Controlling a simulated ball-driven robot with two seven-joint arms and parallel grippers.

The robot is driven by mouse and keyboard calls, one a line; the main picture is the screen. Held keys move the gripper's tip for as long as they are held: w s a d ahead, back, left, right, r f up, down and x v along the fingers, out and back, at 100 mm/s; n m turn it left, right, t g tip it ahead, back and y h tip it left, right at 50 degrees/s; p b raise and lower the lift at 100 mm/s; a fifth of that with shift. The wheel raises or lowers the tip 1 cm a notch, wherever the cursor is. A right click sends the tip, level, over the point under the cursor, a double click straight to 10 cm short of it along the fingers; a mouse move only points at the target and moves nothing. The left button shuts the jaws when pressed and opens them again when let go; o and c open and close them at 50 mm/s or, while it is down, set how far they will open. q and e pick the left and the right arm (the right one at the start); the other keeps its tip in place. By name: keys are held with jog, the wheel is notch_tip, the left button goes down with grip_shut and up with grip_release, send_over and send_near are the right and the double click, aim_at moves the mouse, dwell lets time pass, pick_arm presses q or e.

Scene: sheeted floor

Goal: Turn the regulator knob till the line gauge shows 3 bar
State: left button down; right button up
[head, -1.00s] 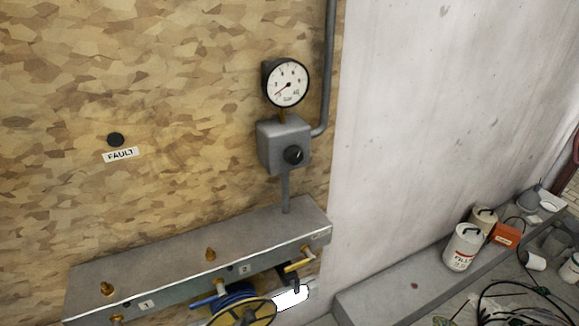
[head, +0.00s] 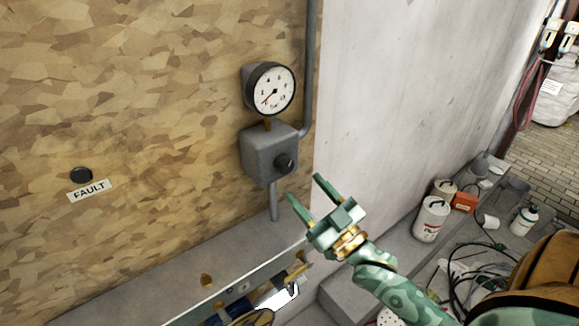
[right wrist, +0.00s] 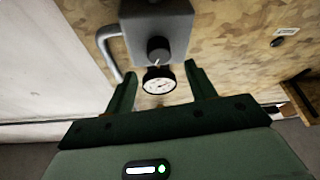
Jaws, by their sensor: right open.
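The regulator is a grey box (head: 270,152) on the chipboard wall, with a black knob (head: 286,163) on its front. The round line gauge (head: 270,89) stands above it, with a white face and a red needle pointing to the lower left, near the low end of the scale. My right gripper (head: 305,189) is open and empty, just below and right of the knob, not touching it. In the right wrist view the knob (right wrist: 158,49) and gauge (right wrist: 159,80) show between and beyond the open fingers (right wrist: 162,82). My left gripper is not in view.
A pipe (head: 312,60) rises right of the gauge. A FAULT label (head: 89,191) with a dark round lamp (head: 81,175) is at left. Cans (head: 431,218) and cables lie on the floor at right.

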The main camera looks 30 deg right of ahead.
aim_at(288, 168)
jog(key=x, duration=0.6)
jog(key=shift+w+r+p, duration=0.1)
jog(key=shift+w+p, duration=0.05)
jog(key=shift+p, duration=0.15)
jog(key=c, duration=1)
